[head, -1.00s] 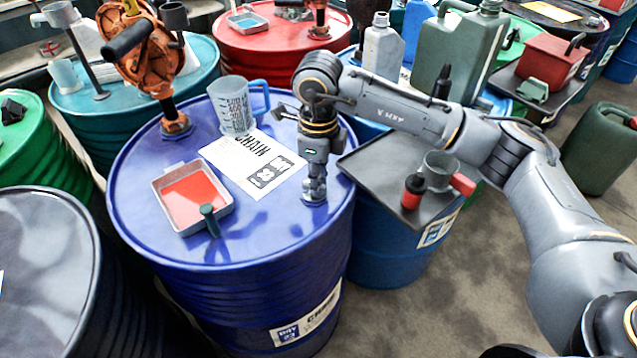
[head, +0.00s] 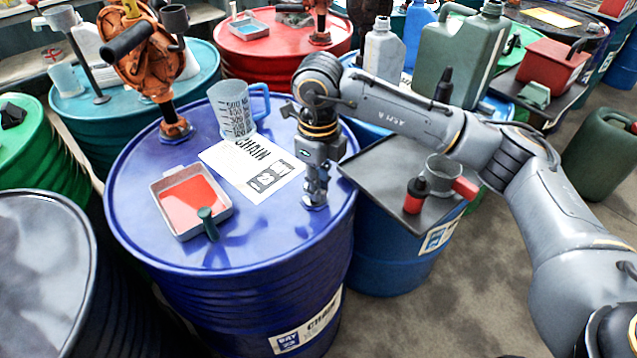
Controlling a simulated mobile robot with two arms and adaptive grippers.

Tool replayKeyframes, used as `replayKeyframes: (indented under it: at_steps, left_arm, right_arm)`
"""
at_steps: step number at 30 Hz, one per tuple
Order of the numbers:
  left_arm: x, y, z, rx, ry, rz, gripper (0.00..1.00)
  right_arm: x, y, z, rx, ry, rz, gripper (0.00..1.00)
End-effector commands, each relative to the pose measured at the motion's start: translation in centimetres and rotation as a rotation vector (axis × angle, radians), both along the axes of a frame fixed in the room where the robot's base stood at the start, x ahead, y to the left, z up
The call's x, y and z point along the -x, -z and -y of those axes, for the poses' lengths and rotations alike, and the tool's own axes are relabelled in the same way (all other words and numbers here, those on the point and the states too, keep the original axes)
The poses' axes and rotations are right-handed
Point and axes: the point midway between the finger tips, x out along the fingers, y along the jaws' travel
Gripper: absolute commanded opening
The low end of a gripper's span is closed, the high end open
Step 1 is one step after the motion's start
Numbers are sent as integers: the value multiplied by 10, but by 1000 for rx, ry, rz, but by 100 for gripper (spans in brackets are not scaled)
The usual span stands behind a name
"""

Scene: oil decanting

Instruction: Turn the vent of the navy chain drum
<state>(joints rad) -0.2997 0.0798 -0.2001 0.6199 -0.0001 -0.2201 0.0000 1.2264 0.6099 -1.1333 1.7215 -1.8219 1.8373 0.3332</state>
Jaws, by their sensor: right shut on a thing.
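The navy chain drum (head: 225,290) stands upright in the middle of the head view, with a printed chain sheet (head: 245,158) on its lid. Its vent (head: 314,203) is a small metal fitting near the right edge of the lid. My right gripper (head: 315,188) points straight down over the vent and is shut on it. The fingers cover most of the vent, so how far it is turned cannot be seen. My left gripper is not in view.
On the lid are a tray of red liquid (head: 190,198), a measuring jug (head: 237,108) and an orange rotary pump (head: 135,55). A dark tray (head: 385,190) with a metal cup and a red bottle lies on the blue drum at right. Other drums crowd close around.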

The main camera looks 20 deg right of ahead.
Motion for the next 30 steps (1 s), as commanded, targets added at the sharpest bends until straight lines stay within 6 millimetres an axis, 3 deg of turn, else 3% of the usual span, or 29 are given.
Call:
replayKeyframes:
  at_steps: [1,3,4,16,30]
  left_arm:
    - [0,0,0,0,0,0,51]
    - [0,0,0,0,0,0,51]
    - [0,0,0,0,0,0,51]
    - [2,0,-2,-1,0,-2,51]
    - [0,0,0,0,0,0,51]
  right_arm:
    - [-1,-1,0,0,3,4,21]
    - [-1,-1,0,-1,3,3,35]
    - [-1,-1,0,-1,3,3,38]
    - [-1,-9,0,-2,1,4,38]
    - [-1,-99,0,-1,0,4,38]
